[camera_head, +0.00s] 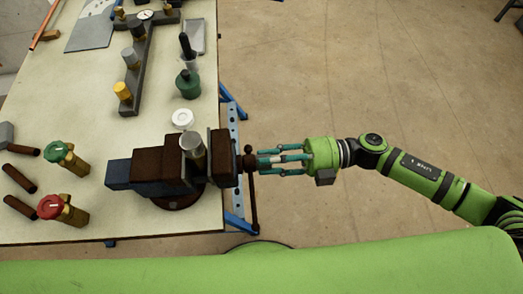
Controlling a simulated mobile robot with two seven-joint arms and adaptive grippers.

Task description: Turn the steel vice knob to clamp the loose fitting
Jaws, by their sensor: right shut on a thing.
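The vice (145,165), dark brown and blue-grey, sits at the right edge of the table. The fingertips partly hide the knob. My left gripper is not in view.
Several rusty pipe pieces lie at the far left. The floor right of the table is clear.

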